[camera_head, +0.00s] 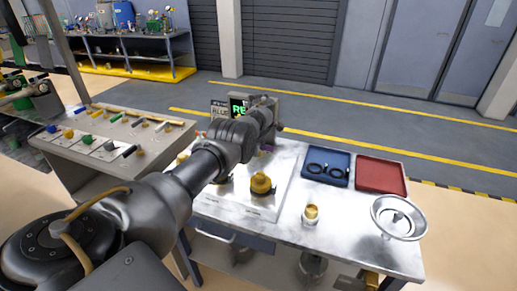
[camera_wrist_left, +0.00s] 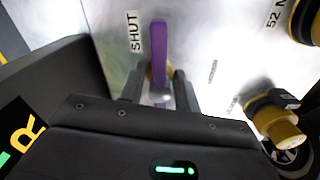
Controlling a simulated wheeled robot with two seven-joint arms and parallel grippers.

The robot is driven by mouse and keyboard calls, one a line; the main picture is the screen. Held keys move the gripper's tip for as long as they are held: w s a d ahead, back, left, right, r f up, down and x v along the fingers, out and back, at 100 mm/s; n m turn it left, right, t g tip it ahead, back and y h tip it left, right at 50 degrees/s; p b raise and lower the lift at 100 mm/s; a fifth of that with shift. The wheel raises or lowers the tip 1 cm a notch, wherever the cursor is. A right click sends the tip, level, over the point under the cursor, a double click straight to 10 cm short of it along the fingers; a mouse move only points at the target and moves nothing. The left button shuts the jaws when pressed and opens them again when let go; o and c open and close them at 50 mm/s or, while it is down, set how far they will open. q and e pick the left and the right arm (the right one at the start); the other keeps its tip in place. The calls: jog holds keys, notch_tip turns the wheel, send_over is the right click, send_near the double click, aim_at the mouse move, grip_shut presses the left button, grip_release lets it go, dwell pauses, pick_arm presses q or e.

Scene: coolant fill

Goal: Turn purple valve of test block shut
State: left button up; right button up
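The purple valve handle (camera_wrist_left: 158,48) is a flat bar lying along the picture's vertical in the left wrist view, beside a "SHUT" label on the metal plate. Its yellowish stem shows below it. My left gripper (camera_wrist_left: 159,78) has one finger on each side of the handle's near end, with visible gaps, so it looks open around it. In the head view my left gripper (camera_head: 266,108) reaches over the test block (camera_head: 232,205). Only a small purple patch (camera_head: 266,150) shows there beneath the arm. My right gripper is out of view.
A yellow knob (camera_head: 261,184) stands on the block close to my wrist. A display (camera_head: 239,107) with green letters is behind. On the bench's right are a blue tray (camera_head: 326,176), a red tray (camera_head: 381,176), a small gold-topped container (camera_head: 311,213) and a metal bowl (camera_head: 399,217).

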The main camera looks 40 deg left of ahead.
pick_arm(q)
jog(key=shift+o, duration=1.2)
notch_tip(320, 180, up, 11)
jog(key=shift+f, duration=0.1)
